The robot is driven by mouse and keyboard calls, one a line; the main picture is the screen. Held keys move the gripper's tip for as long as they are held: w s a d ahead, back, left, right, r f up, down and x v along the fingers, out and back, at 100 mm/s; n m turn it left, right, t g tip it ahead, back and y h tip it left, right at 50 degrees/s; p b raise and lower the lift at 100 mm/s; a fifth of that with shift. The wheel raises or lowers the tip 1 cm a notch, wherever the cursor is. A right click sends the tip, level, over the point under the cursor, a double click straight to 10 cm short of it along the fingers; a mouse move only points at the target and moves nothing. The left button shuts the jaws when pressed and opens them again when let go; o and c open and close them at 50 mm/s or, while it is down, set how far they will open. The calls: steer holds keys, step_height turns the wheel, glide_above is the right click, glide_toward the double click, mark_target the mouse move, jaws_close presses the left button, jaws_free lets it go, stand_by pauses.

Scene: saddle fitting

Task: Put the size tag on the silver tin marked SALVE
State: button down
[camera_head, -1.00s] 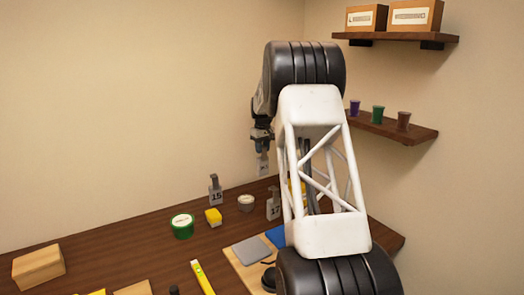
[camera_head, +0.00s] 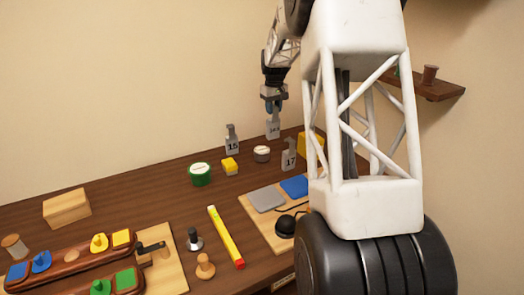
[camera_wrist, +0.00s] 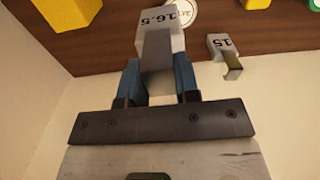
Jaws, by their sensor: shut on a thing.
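My gripper (camera_head: 273,107) is shut on a grey size tag (camera_head: 272,130), hanging upright below it. In the wrist view the blue fingers (camera_wrist: 158,75) pinch the tag's stem, and its face (camera_wrist: 165,18) reads 16.5. The silver tin (camera_head: 262,154), with a white lid, stands on the table just below the held tag in the head view. They look apart there. In the wrist view the tin's round white label (camera_wrist: 183,12) shows partly behind the tag; its lettering is mostly hidden.
Tag 15 (camera_head: 232,141) and tag 17 (camera_head: 289,157) stand near the tin. A green tin (camera_head: 200,174), a small yellow block (camera_head: 230,166) and a larger yellow object (camera_head: 309,145) are close by. A board (camera_head: 254,207) with grey and blue pads lies in front.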

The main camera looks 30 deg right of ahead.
steer(key=s+a+f, duration=0.1)
steer(key=s+a, duration=0.8)
steer(key=s, duration=0.3)
steer(key=w+d, duration=0.2)
steer(key=w, duration=0.5)
steer(key=w+d+f, duration=0.1)
steer(key=w+d, duration=0.2)
steer(key=w, duration=0.5)
steer(key=shift+d+f, duration=0.25)
steer(key=shift+f, duration=1.95)
steer(key=c, duration=0.8)
jaws_free()
steer(key=shift+c, duration=0.2)
